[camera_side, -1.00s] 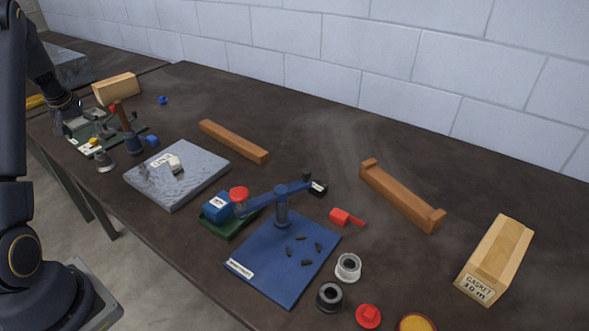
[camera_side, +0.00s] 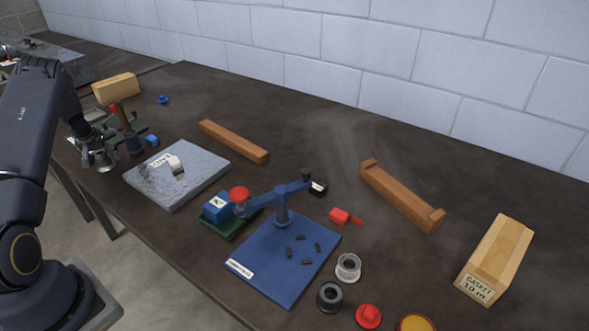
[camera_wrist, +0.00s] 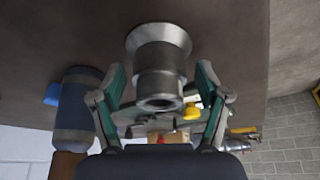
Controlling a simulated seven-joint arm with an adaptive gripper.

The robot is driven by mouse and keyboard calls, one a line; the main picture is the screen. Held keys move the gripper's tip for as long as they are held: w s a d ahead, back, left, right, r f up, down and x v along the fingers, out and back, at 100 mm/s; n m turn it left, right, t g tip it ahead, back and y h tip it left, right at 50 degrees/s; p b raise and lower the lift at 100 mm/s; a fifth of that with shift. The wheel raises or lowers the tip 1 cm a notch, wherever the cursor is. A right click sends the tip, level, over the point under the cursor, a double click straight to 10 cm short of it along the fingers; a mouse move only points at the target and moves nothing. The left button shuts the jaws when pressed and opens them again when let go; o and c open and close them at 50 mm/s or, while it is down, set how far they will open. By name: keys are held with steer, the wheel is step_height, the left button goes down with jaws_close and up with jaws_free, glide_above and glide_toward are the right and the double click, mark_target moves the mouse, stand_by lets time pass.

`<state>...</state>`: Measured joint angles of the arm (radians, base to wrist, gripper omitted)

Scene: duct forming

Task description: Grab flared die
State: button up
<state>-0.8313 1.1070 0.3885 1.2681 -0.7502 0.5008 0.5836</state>
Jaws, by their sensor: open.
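The flared die (camera_wrist: 158,58) is a grey metal spool with a wide flared rim, seen in the wrist view between my gripper's two fingers. My gripper (camera_wrist: 160,82) is open, with a green-edged finger on each side of the die. A gap shows between each finger and the metal. In the side view my gripper (camera_side: 99,155) is low over the bench's left front edge, and it largely hides the die there.
A blue mallet with a brown handle (camera_side: 131,138) stands close to the right of my gripper; its blue head also shows in the wrist view (camera_wrist: 76,108). A grey slab (camera_side: 190,190) lies further right.

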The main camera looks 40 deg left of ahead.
steer(key=shift+r, duration=0.1)
jaws_close()
stand_by(0.6)
